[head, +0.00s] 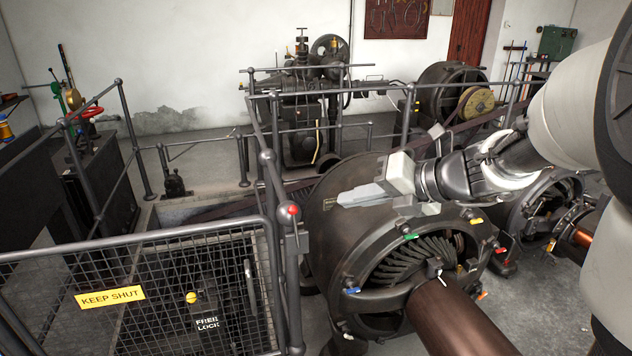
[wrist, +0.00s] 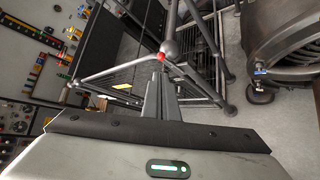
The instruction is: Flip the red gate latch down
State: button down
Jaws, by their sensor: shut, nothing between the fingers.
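The red gate latch shows as a small red knob (head: 293,210) at the post by the right end of the mesh gate (head: 180,235). A grey plate sits just below the knob; I cannot tell the lever's exact angle. My gripper (head: 345,198) is shut and empty, to the right of the knob and a little higher in the head view, pointing left. In the wrist view the shut fingers (wrist: 161,82) point towards the red knob (wrist: 160,56), which shows just beyond their tips. A gap shows between fingers and knob in the head view.
A dark post and railing (head: 270,175) rise beside the latch. A large round dynamo (head: 340,235) stands below and behind my gripper.

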jog(key=shift+w+d, duration=0.15)
jog(key=shift+w, duration=0.05)
jog(key=b, duration=0.2)
send_near(295, 209)
jog(key=x, duration=0.6)
jog(key=shift+w+f, duration=0.2)
dwell(0.4)
